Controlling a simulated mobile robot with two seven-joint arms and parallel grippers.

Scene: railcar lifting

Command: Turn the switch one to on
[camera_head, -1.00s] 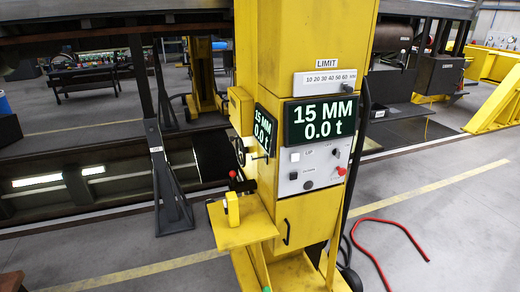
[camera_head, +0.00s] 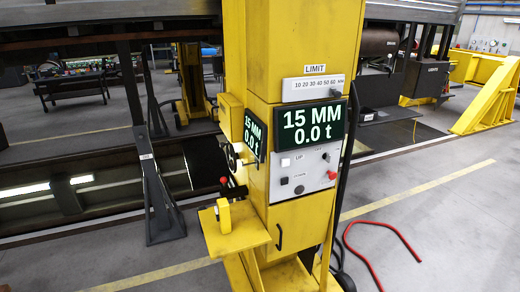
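A yellow lifting column (camera_head: 297,30) stands in the middle of the view. Its light control panel (camera_head: 308,168) carries a white button (camera_head: 285,162) marked UP, a dark button (camera_head: 284,181) marked DOWN, a dark round knob (camera_head: 299,190) and a red knob (camera_head: 332,175). I cannot tell which control is switch one or how it is set. The display (camera_head: 313,126) above reads 15 MM and 0.0 t; a side display (camera_head: 254,136) reads the same. A limit scale (camera_head: 312,88) is above it. Neither of my grippers shows.
A yellow shelf (camera_head: 237,238) with a small red-knobbed device (camera_head: 223,212) juts from the column's left. A dark stand (camera_head: 160,200) is farther left. A red hose (camera_head: 378,226) lies on the floor at right. The grey floor at right is mostly clear.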

